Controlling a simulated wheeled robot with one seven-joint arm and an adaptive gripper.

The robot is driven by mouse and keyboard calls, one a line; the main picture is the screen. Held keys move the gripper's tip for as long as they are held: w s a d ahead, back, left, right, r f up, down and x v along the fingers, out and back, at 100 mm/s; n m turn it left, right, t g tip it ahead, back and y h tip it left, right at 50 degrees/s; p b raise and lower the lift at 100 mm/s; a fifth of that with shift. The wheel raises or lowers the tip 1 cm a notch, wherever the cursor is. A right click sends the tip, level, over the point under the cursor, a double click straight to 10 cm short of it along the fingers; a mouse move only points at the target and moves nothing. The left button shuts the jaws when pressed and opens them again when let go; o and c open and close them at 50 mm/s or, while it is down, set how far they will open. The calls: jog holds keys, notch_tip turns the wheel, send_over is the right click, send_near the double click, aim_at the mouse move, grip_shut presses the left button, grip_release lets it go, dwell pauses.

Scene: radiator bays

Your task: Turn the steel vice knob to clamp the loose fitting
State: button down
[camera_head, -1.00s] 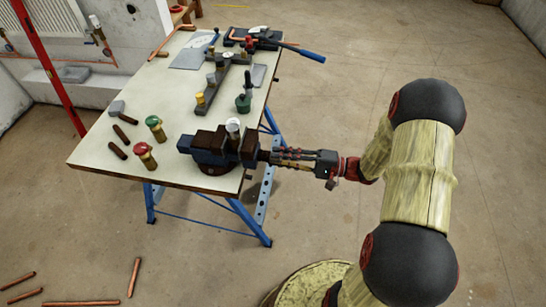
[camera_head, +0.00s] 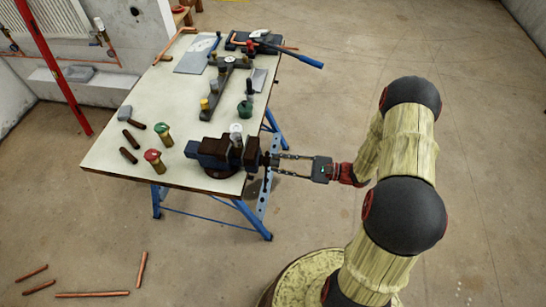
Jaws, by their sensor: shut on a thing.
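The blue and dark brown vice (camera_head: 213,152) is at the near right corner of the workbench. Its steel knob (camera_head: 267,159) is at its right end, small and partly hidden by my fingertips. My gripper (camera_head: 276,161) comes in from the right, level with the knob, and is shut on it. Its two fingers show one above the other with a gap between them. A pale metal fitting (camera_head: 236,130) stands upright at the vice jaws. I cannot tell whether the jaws touch it.
The workbench top (camera_head: 180,105) also holds a red-capped fitting (camera_head: 154,161), a green-capped fitting (camera_head: 163,134), a hammer (camera_head: 129,116) and a blue-handled bender (camera_head: 290,54). Copper pipes (camera_head: 92,294) lie on the floor.

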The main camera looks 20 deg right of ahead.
jog(key=m+p, duration=1.1)
jog(key=m, duration=1)
jog(key=shift+f, duration=0.15)
jog(key=c, duration=2)
grip_release()
jog(key=shift+o, duration=1.4)
jog(key=shift+d, duration=0.2)
jog(key=shift+a, duration=0.1)
